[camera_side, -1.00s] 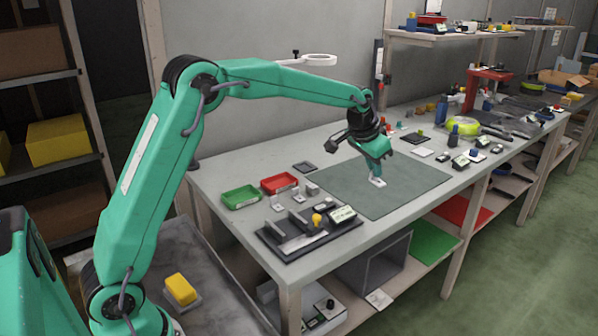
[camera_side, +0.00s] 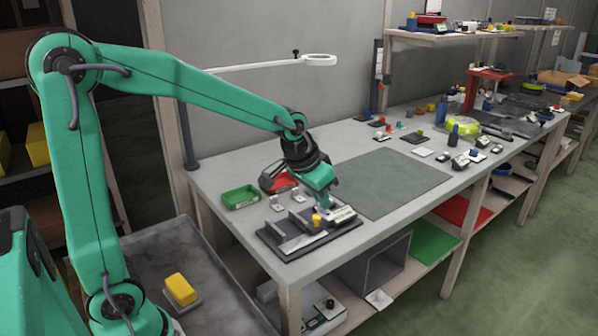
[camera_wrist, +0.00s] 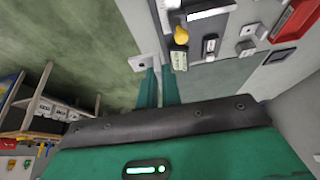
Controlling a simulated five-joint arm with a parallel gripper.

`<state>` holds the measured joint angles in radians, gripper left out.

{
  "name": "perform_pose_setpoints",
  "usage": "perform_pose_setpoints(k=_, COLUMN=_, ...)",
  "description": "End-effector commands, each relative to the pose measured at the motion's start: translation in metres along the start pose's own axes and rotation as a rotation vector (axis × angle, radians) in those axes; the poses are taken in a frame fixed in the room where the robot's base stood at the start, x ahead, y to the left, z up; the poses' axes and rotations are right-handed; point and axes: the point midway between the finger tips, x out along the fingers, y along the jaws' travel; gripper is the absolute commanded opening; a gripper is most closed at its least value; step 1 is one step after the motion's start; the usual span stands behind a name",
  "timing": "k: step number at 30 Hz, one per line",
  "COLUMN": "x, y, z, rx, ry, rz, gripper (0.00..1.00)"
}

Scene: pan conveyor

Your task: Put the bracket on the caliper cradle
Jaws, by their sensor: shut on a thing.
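My gripper (camera_side: 332,204) is low over the right end of the dark fixture board (camera_side: 322,240) on the near left of the bench. The board carries grey upright blocks, a silver bar-like piece, a yellow knob (camera_side: 317,219) and a small display unit (camera_side: 343,214). I take this board to hold the caliper cradle, but cannot tell which part is the cradle. In the wrist view my gripper (camera_wrist: 158,74) is shut on a small pale plate with a dark hole, the bracket (camera_wrist: 141,64), at its fingertips. The bracket is not clearly visible in the side view.
A green tray (camera_side: 240,197) and a red tray (camera_side: 270,184) stand behind the board, with small grey blocks beside them. The grey-green mat (camera_side: 390,185) to the right is bare. Several small items stand farther right.

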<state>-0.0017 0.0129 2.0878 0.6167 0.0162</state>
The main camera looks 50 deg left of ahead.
Motion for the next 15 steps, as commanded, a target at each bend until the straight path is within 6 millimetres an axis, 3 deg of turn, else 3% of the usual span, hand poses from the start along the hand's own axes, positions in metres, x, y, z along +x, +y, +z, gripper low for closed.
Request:
perform_pose_setpoints(k=6, x=-0.003, y=0.001, z=0.019, rx=-0.013, ry=0.000, rz=0.001, gripper=0.00)
perform_pose_setpoints(k=15, x=-0.003, y=0.001, z=0.019, rx=-0.014, ry=-0.001, rz=0.001, gripper=0.00)
